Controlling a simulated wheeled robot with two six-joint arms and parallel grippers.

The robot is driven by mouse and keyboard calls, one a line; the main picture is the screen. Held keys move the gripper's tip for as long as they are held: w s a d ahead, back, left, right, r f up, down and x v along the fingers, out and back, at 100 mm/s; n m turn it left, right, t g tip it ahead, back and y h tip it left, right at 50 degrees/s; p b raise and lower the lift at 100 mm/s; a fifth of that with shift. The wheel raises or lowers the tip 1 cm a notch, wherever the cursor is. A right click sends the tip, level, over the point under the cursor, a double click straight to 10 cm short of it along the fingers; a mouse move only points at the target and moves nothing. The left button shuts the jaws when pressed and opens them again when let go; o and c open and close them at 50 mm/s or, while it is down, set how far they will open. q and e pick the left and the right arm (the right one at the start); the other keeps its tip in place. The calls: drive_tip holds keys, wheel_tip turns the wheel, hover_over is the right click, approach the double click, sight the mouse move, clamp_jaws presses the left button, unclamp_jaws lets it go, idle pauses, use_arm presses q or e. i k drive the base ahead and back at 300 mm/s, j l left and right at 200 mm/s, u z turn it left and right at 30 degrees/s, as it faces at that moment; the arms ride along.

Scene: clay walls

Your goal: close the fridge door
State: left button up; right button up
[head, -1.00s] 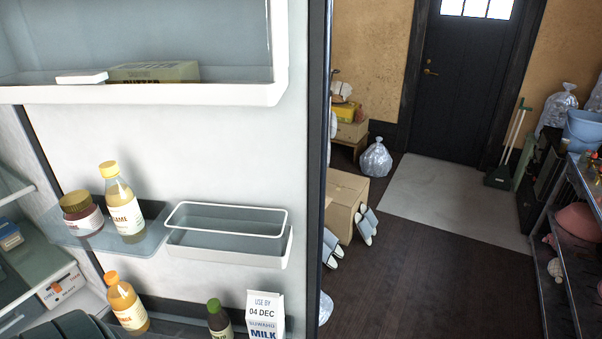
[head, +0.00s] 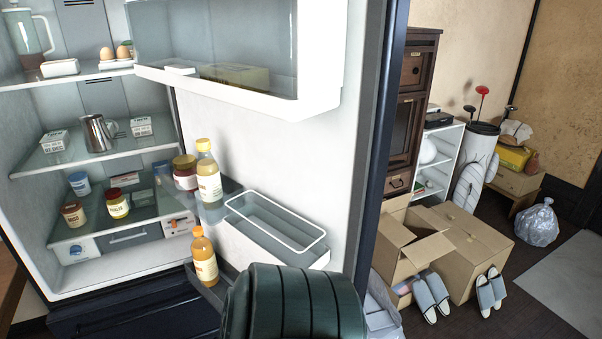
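The fridge door (head: 315,170) stands open in the head view, its inner side facing me and its dark edge (head: 380,150) on the right. Its shelves hold a butter box (head: 235,76) and several bottles and jars, one a sesame bottle (head: 208,178). The fridge interior (head: 105,130) shows on the left with its shelves exposed. A dark green ribbed part of my own arm covers the bottom middle and hides the lower door shelf. Neither gripper shows, so I cannot see whether either touches the door.
Right of the door, open cardboard boxes (head: 460,260) and slippers (head: 430,296) stand on the floor. A white shelf unit (head: 437,165), a dark wooden cabinet (head: 412,100) and a filled clear bag (head: 537,222) are behind.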

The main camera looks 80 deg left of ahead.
sight(321, 152)
drive_tip(key=i+u, duration=0.3)
drive_tip(key=u, duration=0.15)
drive_tip(key=i+u, duration=0.3)
drive_tip(key=u, duration=0.15)
drive_tip(key=i+l+u, duration=0.2)
drive_tip(key=u, duration=0.25)
drive_tip(key=i+u, duration=0.15)
drive_tip(key=u, duration=0.3)
drive_tip(key=i+u, duration=0.15)
drive_tip(key=u, duration=0.3)
drive_tip(key=i+l+u, duration=0.15)
drive_tip(key=u, duration=0.3)
drive_tip(key=i+l+u, duration=0.1)
drive_tip(key=u, duration=0.35)
drive_tip(key=i+l+u, duration=0.1)
drive_tip(key=u, duration=0.35)
drive_tip(key=l, duration=0.1)
